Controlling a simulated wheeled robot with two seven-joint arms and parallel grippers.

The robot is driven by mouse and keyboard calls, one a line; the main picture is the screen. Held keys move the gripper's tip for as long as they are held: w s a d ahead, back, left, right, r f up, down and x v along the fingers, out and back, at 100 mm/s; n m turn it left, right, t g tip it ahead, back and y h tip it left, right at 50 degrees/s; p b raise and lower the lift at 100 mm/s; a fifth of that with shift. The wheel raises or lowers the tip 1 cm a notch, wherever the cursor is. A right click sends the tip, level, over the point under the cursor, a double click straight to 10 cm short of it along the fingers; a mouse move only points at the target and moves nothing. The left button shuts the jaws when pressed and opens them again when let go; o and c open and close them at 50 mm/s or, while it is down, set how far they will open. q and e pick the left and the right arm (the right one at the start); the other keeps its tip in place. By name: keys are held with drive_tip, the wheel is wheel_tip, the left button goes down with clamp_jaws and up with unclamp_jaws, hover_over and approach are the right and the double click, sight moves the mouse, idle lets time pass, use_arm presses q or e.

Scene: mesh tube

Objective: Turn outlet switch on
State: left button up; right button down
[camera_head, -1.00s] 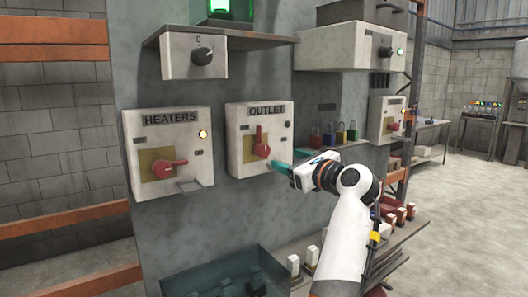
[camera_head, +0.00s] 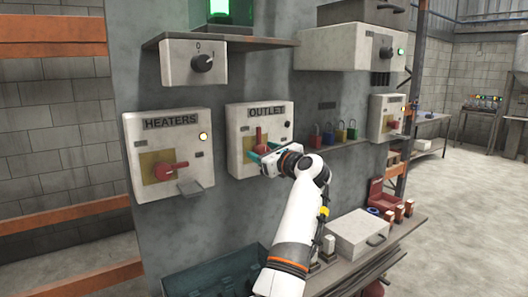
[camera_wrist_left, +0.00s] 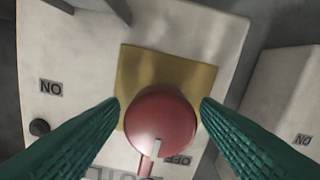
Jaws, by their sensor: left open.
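The outlet switch box (camera_head: 283,113) is a white panel marked OUTLET with a yellow plate and a red rotary switch (camera_head: 259,136). The switch handle points up toward the label. My left gripper (camera_head: 262,155) is at the switch, its teal fingers open. In the left wrist view, which shows the labels upside down, the round red knob (camera_wrist_left: 160,115) sits between the two fingers, with a finger on each side. I cannot tell whether they touch it. The handle points down in that view, beside the OFF label (camera_wrist_left: 178,160); the ON label (camera_wrist_left: 50,88) is at left.
The heaters box (camera_head: 200,165) with its own red switch is to the left. A dial box (camera_head: 180,65) hangs above. A white case (camera_head: 358,232) and a red box lie on the shelf below.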

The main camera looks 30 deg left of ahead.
use_arm(q)
drive_tip(key=c, duration=1)
drive_tip(key=shift+m, duration=0.3)
drive_tip(key=m+p, duration=0.3)
drive_tip(key=m, duration=0.1)
drive_tip(key=shift+d+r+m, duration=0.1)
drive_tip(key=shift+r+m, duration=0.05)
drive_tip(key=shift+m, duration=0.15)
drive_tip(key=m+p, duration=0.2)
drive_tip(key=m, duration=0.1)
drive_tip(key=shift+m+p, duration=0.3)
drive_tip(key=shift+p, duration=0.1)
drive_tip(key=m+p, duration=0.6)
drive_tip(key=shift+w, duration=0.1)
drive_tip(key=shift+f+m+p, duration=0.2)
drive_tip(key=shift+m+p, duration=1.15)
drive_tip(key=shift+m, duration=0.25)
